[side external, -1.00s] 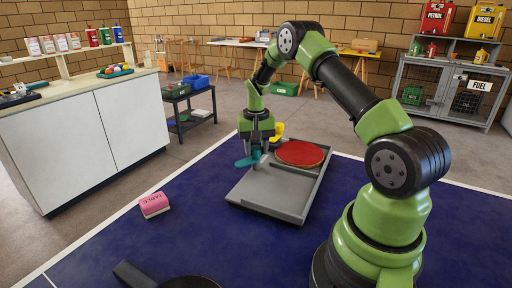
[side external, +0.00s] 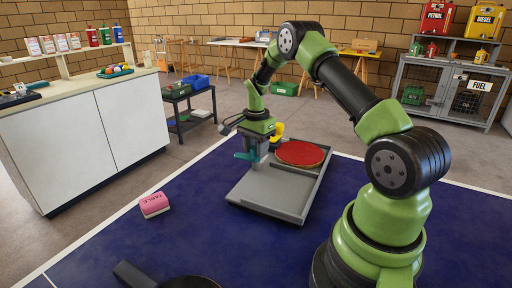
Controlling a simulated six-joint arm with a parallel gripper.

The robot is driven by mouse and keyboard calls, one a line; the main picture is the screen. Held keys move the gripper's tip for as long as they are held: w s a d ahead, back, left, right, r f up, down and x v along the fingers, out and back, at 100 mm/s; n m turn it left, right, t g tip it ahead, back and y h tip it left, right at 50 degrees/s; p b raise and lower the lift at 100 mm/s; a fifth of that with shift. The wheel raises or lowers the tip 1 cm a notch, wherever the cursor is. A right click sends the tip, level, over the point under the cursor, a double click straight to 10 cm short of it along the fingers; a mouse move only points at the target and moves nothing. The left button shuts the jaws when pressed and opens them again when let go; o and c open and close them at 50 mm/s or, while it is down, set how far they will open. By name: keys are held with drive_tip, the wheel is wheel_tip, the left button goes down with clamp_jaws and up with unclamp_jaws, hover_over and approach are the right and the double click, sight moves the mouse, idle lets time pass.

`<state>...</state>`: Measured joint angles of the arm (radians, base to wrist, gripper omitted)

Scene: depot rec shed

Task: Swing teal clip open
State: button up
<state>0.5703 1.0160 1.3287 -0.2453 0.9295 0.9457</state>
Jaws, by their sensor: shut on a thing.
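The teal clip (side external: 246,156) is at the far left edge of the grey tray (side external: 262,200) on the blue table. My gripper (side external: 259,158) points down over that edge, and its fingers are shut on the teal clip. The fingers hide part of the clip, and I cannot tell how far it is swung. A yellow piece (side external: 279,131) shows just behind my gripper, by the far end of the tray.
A red bat (side external: 300,153) lies on the tray's far right part. A dark round thing (side external: 190,282) is at the near edge. The table between them is clear.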

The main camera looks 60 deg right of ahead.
drive_tip(key=shift+m, duration=0.7)
drive_tip(key=o, duration=0.9)
wheel_tip(320, 180, up, 10)
idle(0.4)
